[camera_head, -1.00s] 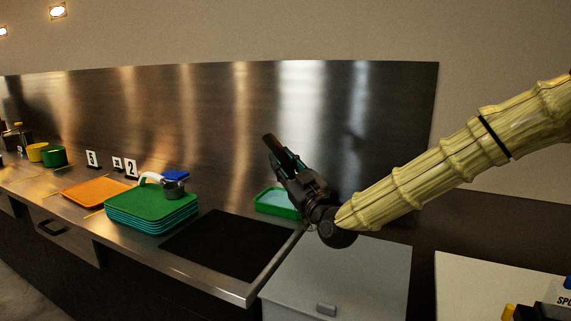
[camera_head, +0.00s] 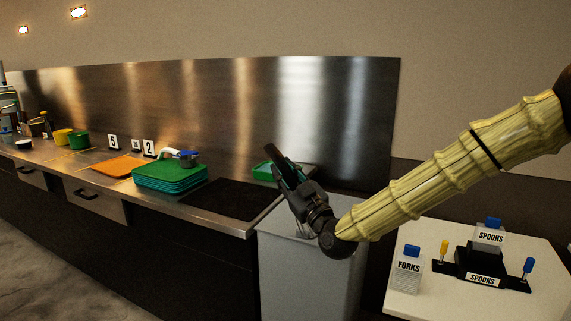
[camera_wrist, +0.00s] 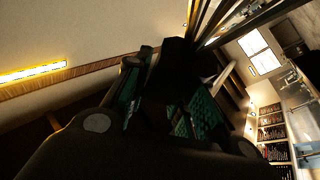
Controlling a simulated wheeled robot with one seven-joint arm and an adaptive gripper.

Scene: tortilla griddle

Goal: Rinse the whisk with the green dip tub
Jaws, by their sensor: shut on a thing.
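My gripper (camera_head: 284,172) is in front of the counter's right end, pointing up and left, with teal finger pads. It is shut on a dark, slim thing, which I take to be the whisk (camera_head: 271,152); its shape is mostly hidden by the fingers. The green dip tub (camera_head: 262,172) sits at the back of the counter's right end, behind the gripper and partly covered by it.
An orange tray (camera_head: 118,166) lies left. At right, a white table (camera_head: 416,301) bears FORKS (camera_head: 409,267) and SPOONS (camera_head: 489,238) holders.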

